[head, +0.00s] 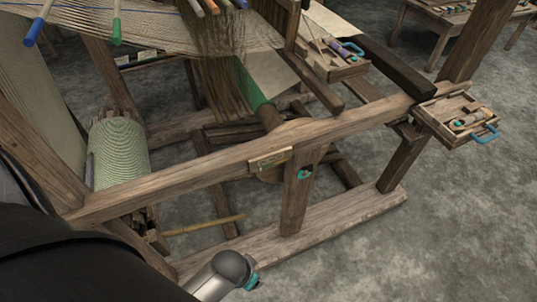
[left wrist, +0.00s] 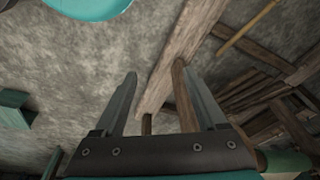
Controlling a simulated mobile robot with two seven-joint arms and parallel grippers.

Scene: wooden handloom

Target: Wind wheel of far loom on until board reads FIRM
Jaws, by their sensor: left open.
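A brown wooden wheel (head: 269,175) sits mostly hidden behind the post and side rail of the loom. A teal piece (head: 305,174) shows at the post, beside the wheel. A small tan board (head: 270,160) is fixed on the rail above the wheel; its lettering is too small to read. My left gripper (left wrist: 155,75) is open and empty in the left wrist view, with a wooden beam and the floor beyond its fingers. In the head view its fingers do not show. My right gripper is in neither view.
The long side rail (head: 190,186) and base beam (head: 330,230) cross the space around the wheel. A striped cloth roll (head: 118,152) is at left. A wooden tray (head: 460,120) hangs at the right end. Grey floor at lower right is clear.

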